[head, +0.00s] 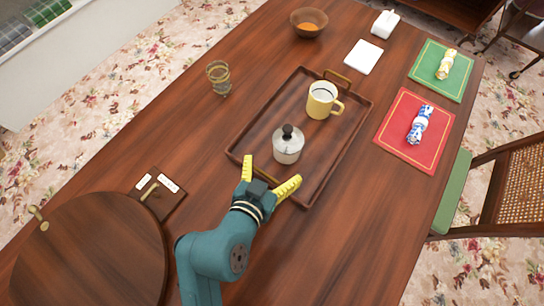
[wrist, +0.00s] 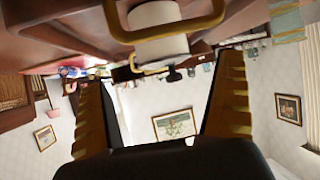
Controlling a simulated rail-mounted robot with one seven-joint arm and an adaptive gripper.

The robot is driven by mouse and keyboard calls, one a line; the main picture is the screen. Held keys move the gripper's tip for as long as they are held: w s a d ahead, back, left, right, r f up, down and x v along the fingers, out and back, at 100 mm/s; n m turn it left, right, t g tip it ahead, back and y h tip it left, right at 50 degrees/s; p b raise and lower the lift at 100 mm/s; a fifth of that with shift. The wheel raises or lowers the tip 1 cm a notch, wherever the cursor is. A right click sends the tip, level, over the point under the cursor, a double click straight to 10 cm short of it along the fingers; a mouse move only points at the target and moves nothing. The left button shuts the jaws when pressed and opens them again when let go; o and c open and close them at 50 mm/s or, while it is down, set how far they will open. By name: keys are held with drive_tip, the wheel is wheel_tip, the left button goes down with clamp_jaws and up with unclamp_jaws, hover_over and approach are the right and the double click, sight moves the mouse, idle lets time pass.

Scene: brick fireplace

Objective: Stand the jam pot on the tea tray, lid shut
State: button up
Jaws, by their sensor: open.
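The jam pot (head: 288,150), pale with a black knob, stands upright on the tea tray (head: 237,138). Its lid looks shut. My gripper (head: 268,177) is open and empty at the tray's near end, with the pot just beyond it and apart from the fingers. In the upside-down wrist view, the pale jam pot (wrist: 158,18) shows above and between the spread fingers of my gripper (wrist: 160,75), partly behind the tray's brass handle. The pot's base is partly hidden there.
A yellow mug (head: 320,103) stands on the tray behind the pot. A wire-like cup (head: 219,77) stands left of the tray, and a small dark board (head: 160,197) with white labels lies near left. A red mat (head: 414,142) lies right. Table between is clear.

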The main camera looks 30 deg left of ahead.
drive_tip(key=shift+s+r, duration=0.15)
drive_tip(key=shift+s, duration=0.15)
drive_tip(key=shift+w, duration=0.1)
drive_tip(key=w+d+r+m+t, duration=0.1)
drive_tip(key=w+d+r+t, duration=0.2)
drive_tip(key=r, duration=0.5)
drive_tip(key=w+d+r+m+t+h, duration=0.1)
drive_tip(key=w+d+r, duration=0.1)
drive_tip(key=d+r, duration=0.45)
drive_tip(key=w+d+r+t, duration=0.3)
drive_tip(key=r, duration=0.7)
drive_tip(key=s+d+r+t, duration=0.1)
drive_tip(key=d+r, duration=0.2)
drive_tip(key=r, duration=0.2)
drive_tip(key=s+d+r+t+h, duration=0.1)
drive_tip(key=s+d+r+t, duration=0.1)
drive_tip(key=r, duration=0.3)
drive_tip(key=shift+s+d+r, duration=0.3)
drive_tip(key=shift+d+r, duration=0.1)
drive_tip(key=shift+d, duration=0.35)
